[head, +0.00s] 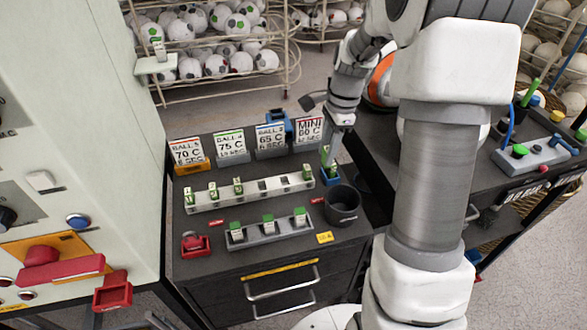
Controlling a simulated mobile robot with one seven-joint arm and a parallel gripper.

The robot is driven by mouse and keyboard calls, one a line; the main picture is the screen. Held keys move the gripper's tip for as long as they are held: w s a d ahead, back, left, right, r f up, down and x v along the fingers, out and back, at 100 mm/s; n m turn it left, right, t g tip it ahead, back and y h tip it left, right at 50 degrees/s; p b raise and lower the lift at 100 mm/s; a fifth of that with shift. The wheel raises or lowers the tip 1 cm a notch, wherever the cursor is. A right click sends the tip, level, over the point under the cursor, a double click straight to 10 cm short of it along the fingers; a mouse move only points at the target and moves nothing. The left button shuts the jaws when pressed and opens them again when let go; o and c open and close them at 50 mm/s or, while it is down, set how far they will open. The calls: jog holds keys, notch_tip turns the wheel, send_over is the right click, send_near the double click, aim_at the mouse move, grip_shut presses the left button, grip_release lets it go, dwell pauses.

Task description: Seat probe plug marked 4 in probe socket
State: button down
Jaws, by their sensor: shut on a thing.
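My gripper (334,142) points down over the back right of the dark cabinet top. It is shut on a green probe plug (326,157), just above or at a small blue block (330,176). I cannot tell whether the plug is in the block, and no number on it is readable. A long white rack (265,188) holds several green-topped plugs, with empty slots between them. A shorter grey rack (252,232) in front holds three more green-topped plugs. Which of these parts is the probe socket is not clear in this view.
Sign cards (231,144) stand along the cabinet's back edge. A dark cup (343,204) stands right of the racks, close to the blue block. A red part (195,243) and a yellow tag (325,237) lie at the front. A pale machine (75,120) borders the left.

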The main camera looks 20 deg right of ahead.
jog(key=shift+w+a+f+b, duration=0.55)
jog(key=shift+w+a+f, duration=0.4)
jog(key=shift+a+f, duration=1.25)
jog(key=shift+w+a+f+b, duration=0.55)
jog(key=shift+w+a+f, duration=0.65)
jog(key=shift+a, duration=1.85)
jog(key=shift+w+a+f+b, duration=0.65)
jog(key=shift+a+f, duration=1.35)
jog(key=shift+a, duration=0.6)
jog(key=shift+f, duration=0.2)
jog(key=c, duration=0.5)
grip_release()
jog(key=shift+r, duration=0.2)
